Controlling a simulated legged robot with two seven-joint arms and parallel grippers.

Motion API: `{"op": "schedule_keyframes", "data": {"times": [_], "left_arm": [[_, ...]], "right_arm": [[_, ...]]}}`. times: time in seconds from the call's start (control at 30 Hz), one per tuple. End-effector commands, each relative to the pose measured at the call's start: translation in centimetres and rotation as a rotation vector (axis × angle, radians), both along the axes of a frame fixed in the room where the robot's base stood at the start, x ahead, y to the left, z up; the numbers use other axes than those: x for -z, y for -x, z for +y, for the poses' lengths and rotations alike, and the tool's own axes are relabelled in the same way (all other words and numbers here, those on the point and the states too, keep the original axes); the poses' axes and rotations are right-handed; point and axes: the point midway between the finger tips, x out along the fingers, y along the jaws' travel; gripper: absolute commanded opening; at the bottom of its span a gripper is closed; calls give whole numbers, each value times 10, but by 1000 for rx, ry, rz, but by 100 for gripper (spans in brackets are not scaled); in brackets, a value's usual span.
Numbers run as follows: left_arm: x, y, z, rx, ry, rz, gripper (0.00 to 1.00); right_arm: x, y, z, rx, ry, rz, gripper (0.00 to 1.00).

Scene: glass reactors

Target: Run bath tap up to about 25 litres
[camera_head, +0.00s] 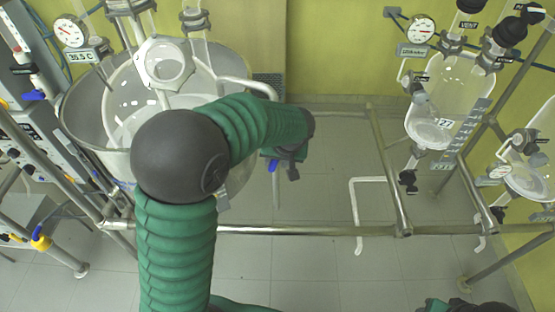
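The large steel bath (82,125) stands at the left with a clear glass vessel (122,85) inside it. My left arm, in a green sleeve with a black elbow, crosses in front and hides much of its right side. My dark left gripper (288,165) points down at the arm's end, right of the bath. A small blue lever (272,165) shows right beside the gripper; I cannot tell whether they touch, or whether the fingers are open. Part of my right arm shows at the bottom right edge; its gripper is not in view. No water level is readable.
A label (80,56) by the left dial reads about 30.5 C. A steel frame rail (300,230) runs across the front. Glass reactor vessels (455,85) with dials and tubes hang at the right. Bare tiled floor lies between bath and reactors.

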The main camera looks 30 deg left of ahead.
Motion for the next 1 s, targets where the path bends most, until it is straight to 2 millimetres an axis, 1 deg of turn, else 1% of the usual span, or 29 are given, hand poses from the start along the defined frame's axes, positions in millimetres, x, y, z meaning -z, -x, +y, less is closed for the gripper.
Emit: {"op": "schedule_keyframes", "data": {"times": [0.03,0.2,0.47,0.67,0.87,1.0], "left_arm": [[0,-1,0,2,2,-2,22],[0,-1,-1,2,0,-2,0],[0,-2,-1,1,-5,1,0],[1,-3,-3,6,-44,23,0],[3,-4,-4,6,-146,83,0],[3,-5,-6,6,-246,145,0]], "right_arm": [[0,0,0,0,0,0,44],[0,0,0,-1,0,0,44],[1,0,0,-1,0,0,44],[6,0,0,-1,0,0,44],[17,0,0,-1,0,0,44],[23,0,0,0,0,0,44]]}}
